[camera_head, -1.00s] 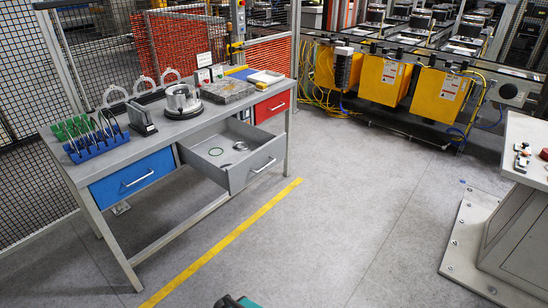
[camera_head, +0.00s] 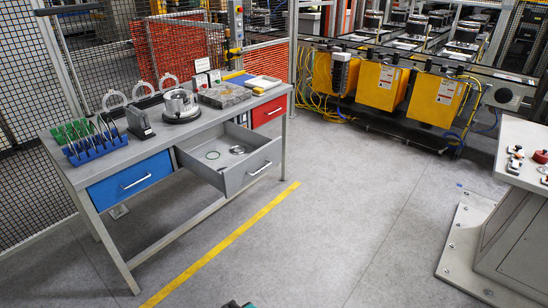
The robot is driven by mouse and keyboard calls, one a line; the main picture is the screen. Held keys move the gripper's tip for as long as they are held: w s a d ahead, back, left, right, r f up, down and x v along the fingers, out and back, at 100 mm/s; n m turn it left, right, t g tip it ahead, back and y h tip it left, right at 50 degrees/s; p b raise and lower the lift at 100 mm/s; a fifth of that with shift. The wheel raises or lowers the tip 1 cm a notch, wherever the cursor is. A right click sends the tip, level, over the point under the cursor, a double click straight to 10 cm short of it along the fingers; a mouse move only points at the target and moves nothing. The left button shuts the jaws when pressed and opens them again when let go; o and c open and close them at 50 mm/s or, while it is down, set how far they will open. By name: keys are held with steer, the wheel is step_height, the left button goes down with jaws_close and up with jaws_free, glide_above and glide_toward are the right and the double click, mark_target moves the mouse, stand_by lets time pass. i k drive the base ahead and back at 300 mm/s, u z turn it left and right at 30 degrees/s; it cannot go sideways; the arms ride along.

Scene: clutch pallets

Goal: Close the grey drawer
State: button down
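The grey drawer (camera_head: 238,183) is pulled out from the middle of the grey workbench (camera_head: 66,173), between a blue drawer (camera_head: 131,181) and a red drawer (camera_head: 269,111). It has a light bar handle on its front. A round metal part (camera_head: 237,150) and a thin ring lie inside it. The blue and red drawers are shut. A small dark and teal piece, probably part of my arm, shows at the bottom edge. My gripper's fingers are not visible.
On the bench stand a blue and green rack (camera_head: 91,148), a round metal housing (camera_head: 181,104) and a grey block (camera_head: 224,95). The floor before the drawer is clear, with a yellow line (camera_head: 222,246). A grey cabinet (camera_head: 519,225) stands at right.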

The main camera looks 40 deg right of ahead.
mark_target(262, 153)
steer(key=z, duration=0.05)
steer(key=i, duration=0.95)
